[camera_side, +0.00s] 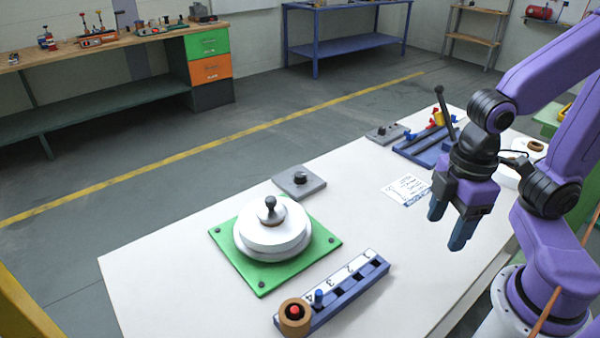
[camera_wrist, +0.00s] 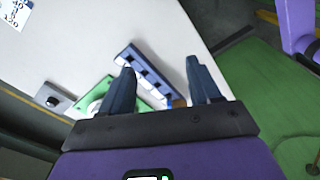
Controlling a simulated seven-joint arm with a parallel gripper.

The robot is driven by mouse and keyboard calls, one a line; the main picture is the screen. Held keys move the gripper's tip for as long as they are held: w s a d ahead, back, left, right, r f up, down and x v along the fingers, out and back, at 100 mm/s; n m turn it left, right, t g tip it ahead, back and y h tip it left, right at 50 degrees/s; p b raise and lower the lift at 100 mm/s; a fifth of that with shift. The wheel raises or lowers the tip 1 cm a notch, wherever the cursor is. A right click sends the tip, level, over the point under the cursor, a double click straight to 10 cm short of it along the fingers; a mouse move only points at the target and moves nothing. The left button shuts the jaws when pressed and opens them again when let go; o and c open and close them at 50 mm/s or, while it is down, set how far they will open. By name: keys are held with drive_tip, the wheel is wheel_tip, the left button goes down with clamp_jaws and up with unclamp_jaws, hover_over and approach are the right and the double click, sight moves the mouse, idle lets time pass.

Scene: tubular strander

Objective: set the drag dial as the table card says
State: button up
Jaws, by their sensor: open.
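A grey plate with a black knob (camera_side: 300,178) sits on the white table behind the green plate, and it also shows at the left of the wrist view (camera_wrist: 52,98). A second grey plate with dark knobs (camera_side: 384,134) sits at the table's far edge. I cannot tell from labels which one is the drag dial. The white card (camera_side: 405,190) lies flat on the table; its writing is too small to read. A corner of it shows in the wrist view (camera_wrist: 14,12). My gripper (camera_side: 447,226) is open and empty above the table's right side, apart from both dials.
A green plate (camera_side: 262,277) carries a round white stack with a black knob. A blue numbered rack (camera_side: 345,298) with a brown ring and pegs stands in front. Another blue rack (camera_side: 425,148) with coloured parts is at the back. The table middle is clear.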

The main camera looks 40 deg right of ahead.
drive_tip(key=w+a+r+m, duration=0.1)
drive_tip(key=w+a+r, duration=0.15)
drive_tip(key=w, duration=0.45)
drive_tip(key=w+a+r, duration=0.1)
drive_tip(key=w+a, duration=0.3)
drive_tip(key=w, duration=0.4)
drive_tip(key=m, duration=0.3)
hover_over(300, 174)
wheel_tip(300, 174, down, 4)
wheel_tip(300, 174, down, 17)
drive_tip(key=shift+r, duration=0.15)
drive_tip(key=c, duration=1)
